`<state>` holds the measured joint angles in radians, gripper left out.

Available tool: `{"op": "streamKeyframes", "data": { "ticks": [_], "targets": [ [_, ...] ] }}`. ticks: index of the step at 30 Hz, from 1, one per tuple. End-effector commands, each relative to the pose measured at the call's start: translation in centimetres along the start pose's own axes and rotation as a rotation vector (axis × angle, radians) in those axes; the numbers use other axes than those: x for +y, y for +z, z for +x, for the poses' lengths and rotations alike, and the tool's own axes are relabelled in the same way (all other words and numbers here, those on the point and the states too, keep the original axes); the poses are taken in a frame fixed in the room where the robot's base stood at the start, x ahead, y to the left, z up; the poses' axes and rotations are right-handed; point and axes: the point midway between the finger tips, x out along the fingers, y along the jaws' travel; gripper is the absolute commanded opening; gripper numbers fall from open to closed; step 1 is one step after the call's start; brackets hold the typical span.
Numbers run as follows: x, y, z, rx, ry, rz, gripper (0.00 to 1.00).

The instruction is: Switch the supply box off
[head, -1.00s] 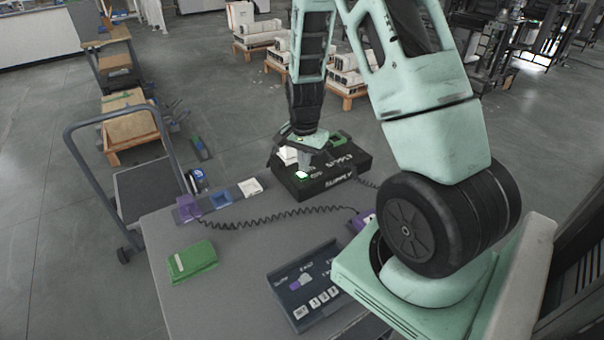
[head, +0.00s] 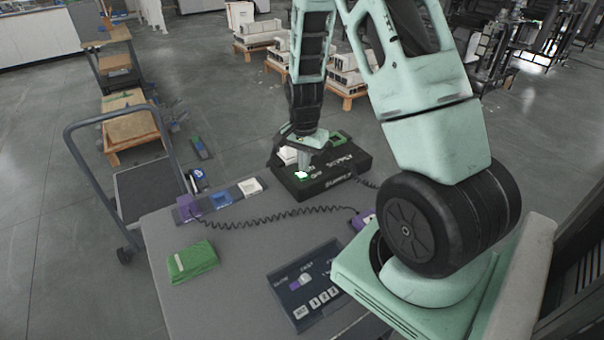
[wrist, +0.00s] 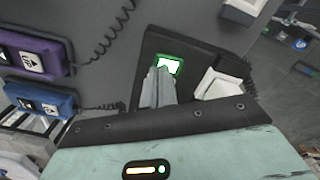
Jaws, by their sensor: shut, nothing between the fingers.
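The black supply box (head: 343,168) lies at the far edge of the grey table, with "SUPPLY" lettering on it. A bright, green-edged lit switch (head: 301,175) is on its near left part; it also shows in the wrist view (wrist: 171,63). My gripper (head: 303,171) points down over the box with its fingers together and empty. In the wrist view the fingertips (wrist: 161,73) overlap the near left edge of the lit switch. I cannot tell whether they touch it. A white raised block (wrist: 219,84) is beside the switch on the box.
A purple unit (head: 187,209), a blue one and a white one stand in a row left of the box. A coiled cord (head: 275,220) crosses the table. A green block (head: 192,261) and a dark control panel (head: 305,285) lie nearer. A trolley (head: 145,190) stands beyond the left edge.

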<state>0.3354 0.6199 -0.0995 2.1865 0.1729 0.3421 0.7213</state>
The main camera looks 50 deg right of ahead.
Motion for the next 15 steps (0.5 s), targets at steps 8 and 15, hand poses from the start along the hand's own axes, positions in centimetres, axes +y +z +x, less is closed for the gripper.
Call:
{"op": "streamKeyframes", "data": {
  "ticks": [8,15],
  "targets": [
    [0.00,0.00,0.43,0.000,0.000,0.000,0.00],
    [0.00,0.00,0.77,0.000,0.000,0.000,0.00]
  ]
}}
